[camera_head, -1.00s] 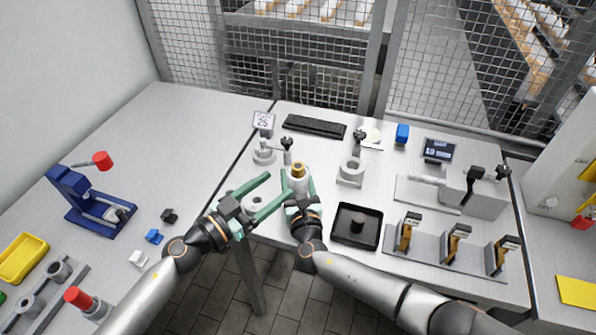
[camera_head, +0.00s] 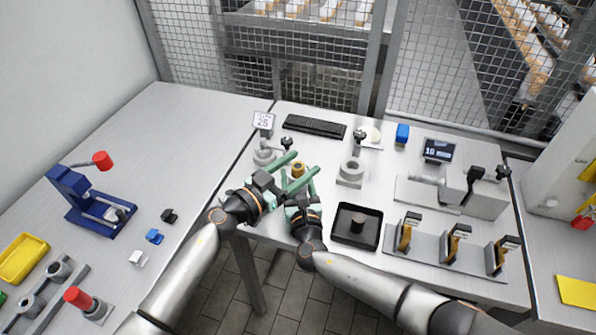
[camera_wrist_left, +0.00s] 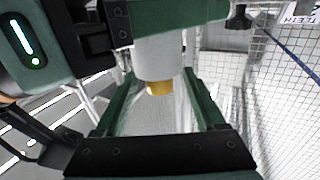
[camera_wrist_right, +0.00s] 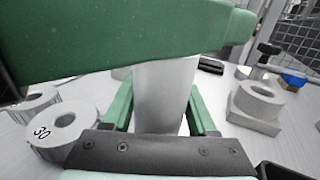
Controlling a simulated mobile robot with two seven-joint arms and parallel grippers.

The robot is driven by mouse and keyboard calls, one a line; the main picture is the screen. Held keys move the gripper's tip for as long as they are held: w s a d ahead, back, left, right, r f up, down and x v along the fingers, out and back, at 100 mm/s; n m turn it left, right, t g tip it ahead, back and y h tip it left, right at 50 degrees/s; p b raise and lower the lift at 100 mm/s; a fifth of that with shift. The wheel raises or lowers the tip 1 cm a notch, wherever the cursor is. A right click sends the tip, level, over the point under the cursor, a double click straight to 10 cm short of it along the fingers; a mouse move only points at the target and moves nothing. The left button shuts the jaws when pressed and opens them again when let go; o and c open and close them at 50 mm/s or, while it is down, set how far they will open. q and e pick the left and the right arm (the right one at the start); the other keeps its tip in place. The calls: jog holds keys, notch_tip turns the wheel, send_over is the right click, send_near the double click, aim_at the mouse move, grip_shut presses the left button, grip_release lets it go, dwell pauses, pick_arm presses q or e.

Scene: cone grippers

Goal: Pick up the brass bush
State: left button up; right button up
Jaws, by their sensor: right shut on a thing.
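The brass bush (camera_head: 298,169) shows as a gold ring at the end of a pale grey cylinder (camera_wrist_right: 162,95). My right gripper (camera_wrist_right: 160,108) is shut on the cylinder, which stands between its fingers. My left gripper (camera_head: 289,171) reaches in from the left above the right one. Its green fingers lie on either side of the bush, apart, with gaps visible. In the left wrist view the bush (camera_wrist_left: 158,88) sits between the open fingers, with the cylinder (camera_wrist_left: 158,55) beyond it. In the head view the cylinder is mostly hidden by my left gripper.
A grey ring marked 30 (camera_wrist_right: 62,132) lies close to my right gripper. A grey ring on a square block (camera_head: 351,170) stands to the right. A black tray (camera_head: 357,240) holds a dark cylinder. A keyboard (camera_head: 315,126) lies behind.

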aim_at(299, 166)
pick_arm(q)
grip_shut()
dwell(0.4)
jog(key=shift+r, duration=5.05)
pick_arm(e)
jog(key=o, duration=1.5)
jog(key=shift+c, duration=0.2)
jog(key=shift+s, duration=0.1)
jog(key=s, duration=0.4)
jog(key=s+d, duration=0.1)
jog(key=s, duration=0.2)
jog(key=s+d, duration=0.1)
jog(key=s, duration=0.3)
jog(key=shift+s, duration=0.4)
